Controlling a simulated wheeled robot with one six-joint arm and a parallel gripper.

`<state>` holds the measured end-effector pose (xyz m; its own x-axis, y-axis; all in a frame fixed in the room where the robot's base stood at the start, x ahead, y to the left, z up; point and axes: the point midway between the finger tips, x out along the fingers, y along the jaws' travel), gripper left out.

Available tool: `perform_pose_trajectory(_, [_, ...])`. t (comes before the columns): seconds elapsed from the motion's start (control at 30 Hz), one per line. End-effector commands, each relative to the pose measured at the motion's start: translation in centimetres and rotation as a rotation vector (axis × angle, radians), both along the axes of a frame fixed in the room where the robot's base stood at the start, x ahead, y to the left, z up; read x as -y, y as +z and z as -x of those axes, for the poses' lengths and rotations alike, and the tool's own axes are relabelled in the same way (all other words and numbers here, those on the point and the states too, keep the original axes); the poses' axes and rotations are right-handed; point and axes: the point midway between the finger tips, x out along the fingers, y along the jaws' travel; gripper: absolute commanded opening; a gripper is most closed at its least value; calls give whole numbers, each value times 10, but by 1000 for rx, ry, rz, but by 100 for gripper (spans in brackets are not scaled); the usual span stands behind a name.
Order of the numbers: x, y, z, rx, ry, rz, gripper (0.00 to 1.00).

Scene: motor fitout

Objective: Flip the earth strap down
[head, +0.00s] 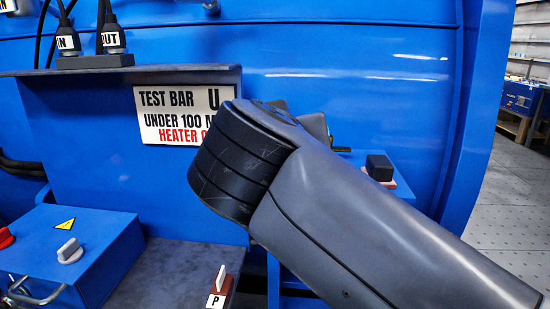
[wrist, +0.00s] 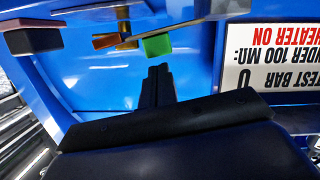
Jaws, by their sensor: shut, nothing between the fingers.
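In the wrist view, a green block (wrist: 157,45) sits at the end of a copper-coloured strip (wrist: 118,40); this looks like the earth strap and its grip. My gripper (wrist: 158,70) is shut and empty, its fingertips just below the green block in the picture. I cannot tell whether they touch it. In the head view my arm covers the strap and most of my gripper.
A black block on a reddish base (head: 380,167) stands right of my arm; it seems to be the dark block (wrist: 32,40) in the wrist view. A test sign (head: 185,118), a blue switch box (head: 70,255) and a lever marked P (head: 220,285) are left.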

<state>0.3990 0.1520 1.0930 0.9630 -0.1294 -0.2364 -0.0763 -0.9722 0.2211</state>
Motion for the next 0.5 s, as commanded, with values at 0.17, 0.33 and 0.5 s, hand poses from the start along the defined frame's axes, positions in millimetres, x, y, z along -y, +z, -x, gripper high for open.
perform_pose_trajectory(0.17, [8, -12, 1, 11, -1, -122, 0])
perform_pose_trajectory(0.33, [12, -15, 1, 17, -1, -203, 0])
perform_pose_trajectory(0.5, [13, -16, 1, 20, 0, -252, 0])
